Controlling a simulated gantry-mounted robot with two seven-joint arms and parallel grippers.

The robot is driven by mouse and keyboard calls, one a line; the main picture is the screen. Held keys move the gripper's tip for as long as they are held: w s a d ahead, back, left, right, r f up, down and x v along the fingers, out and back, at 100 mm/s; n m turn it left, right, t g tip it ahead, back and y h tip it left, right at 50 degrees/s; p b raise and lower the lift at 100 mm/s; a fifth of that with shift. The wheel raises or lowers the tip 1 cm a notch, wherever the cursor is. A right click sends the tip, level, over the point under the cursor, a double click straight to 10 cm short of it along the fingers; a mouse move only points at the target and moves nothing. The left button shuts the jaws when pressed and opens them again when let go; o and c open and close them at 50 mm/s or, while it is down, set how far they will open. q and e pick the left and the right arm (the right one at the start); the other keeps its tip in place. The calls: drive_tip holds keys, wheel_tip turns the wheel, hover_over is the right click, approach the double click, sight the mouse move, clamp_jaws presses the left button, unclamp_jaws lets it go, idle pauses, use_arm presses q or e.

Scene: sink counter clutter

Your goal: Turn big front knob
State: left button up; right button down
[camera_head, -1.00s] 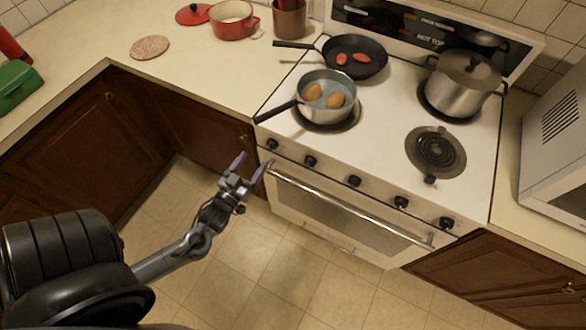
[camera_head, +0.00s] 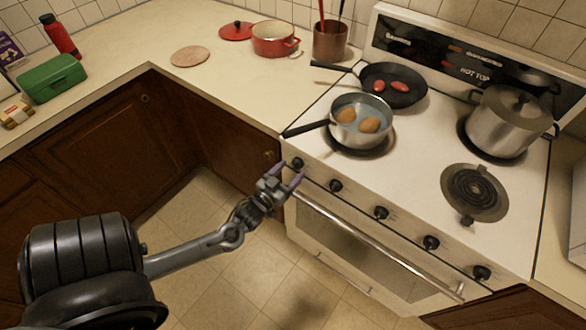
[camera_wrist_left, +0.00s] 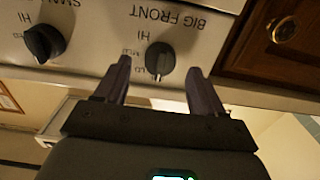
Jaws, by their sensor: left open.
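The big front knob (camera_wrist_left: 160,58) is a black knob under the upside-down "BIG FRONT" label in the left wrist view. In the head view it is the leftmost black knob (camera_head: 297,163) on the stove's front panel. My left gripper (camera_head: 289,171) is open in front of it. In the left wrist view the two fingertips (camera_wrist_left: 158,66) appear on either side of the knob. I cannot tell whether they touch it. My right gripper is not in view.
A second knob (camera_wrist_left: 45,43) is beside it in the wrist view. The oven handle (camera_head: 380,245) runs below the knobs. A wooden cabinet (camera_head: 235,135) is to the left.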

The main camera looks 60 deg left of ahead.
sight(297, 164)
use_arm(q)
drive_tip(key=shift+x, duration=1.1)
drive_tip(key=c, duration=1.1)
drive_tip(key=shift+o, duration=0.2)
drive_tip(key=shift+r+m+p, duration=0.15)
drive_tip(key=shift+m+p, duration=0.35)
drive_tip(key=shift+p, duration=0.05)
drive_tip(key=shift+m+p, duration=0.9)
drive_tip(key=shift+p, duration=0.1)
drive_tip(key=m+p, duration=0.2)
drive_tip(key=shift+m, duration=0.4)
drive_tip(key=shift+m+p, duration=0.35)
drive_tip(key=shift+m, duration=0.25)
